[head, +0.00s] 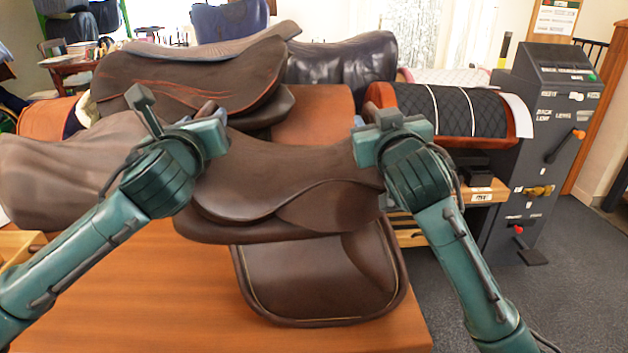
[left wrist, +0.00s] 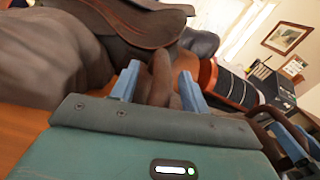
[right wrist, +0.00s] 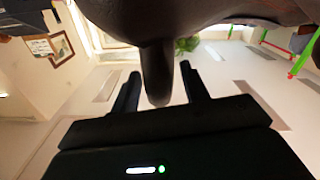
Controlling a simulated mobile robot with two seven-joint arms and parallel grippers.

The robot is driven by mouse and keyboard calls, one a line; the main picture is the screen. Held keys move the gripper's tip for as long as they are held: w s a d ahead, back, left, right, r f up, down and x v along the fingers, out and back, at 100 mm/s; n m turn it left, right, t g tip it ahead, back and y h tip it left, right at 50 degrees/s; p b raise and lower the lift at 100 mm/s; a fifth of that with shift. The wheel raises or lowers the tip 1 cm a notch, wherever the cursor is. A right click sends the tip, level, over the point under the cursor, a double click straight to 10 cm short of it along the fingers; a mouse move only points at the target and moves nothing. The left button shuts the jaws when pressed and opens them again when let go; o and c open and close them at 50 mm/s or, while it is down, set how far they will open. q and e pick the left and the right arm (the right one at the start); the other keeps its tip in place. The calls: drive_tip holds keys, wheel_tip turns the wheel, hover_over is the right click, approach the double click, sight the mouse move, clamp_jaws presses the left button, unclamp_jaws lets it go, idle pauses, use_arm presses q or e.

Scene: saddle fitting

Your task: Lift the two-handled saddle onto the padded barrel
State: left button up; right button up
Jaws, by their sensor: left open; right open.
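The brown leather saddle (head: 285,175) is in the middle of the head view, with its flap (head: 320,275) hanging over the wooden table front. My left gripper (head: 208,112) is at its left end; in the left wrist view its blue fingers stand apart on either side of a brown handle (left wrist: 160,76). My right gripper (head: 372,115) is at its right end; in the right wrist view its dark fingers stand apart around a dark handle (right wrist: 157,72). Both grippers are open. The padded barrel (head: 465,112), black quilted with white stripes, stands behind to the right.
Another brown saddle (head: 190,75) rests behind on the left, with a dark leather piece (head: 345,60) beside it. A grey control cabinet (head: 545,130) with levers stands right of the barrel. The wooden table (head: 140,290) is bare at the front left. Open floor (head: 560,290) lies right.

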use_arm(q)
drive_tip(key=shift+w, duration=0.45)
use_arm(e)
drive_tip(key=shift+w, duration=0.45)
use_arm(q)
clamp_jaws()
use_arm(e)
clamp_jaws()
idle(0.5)
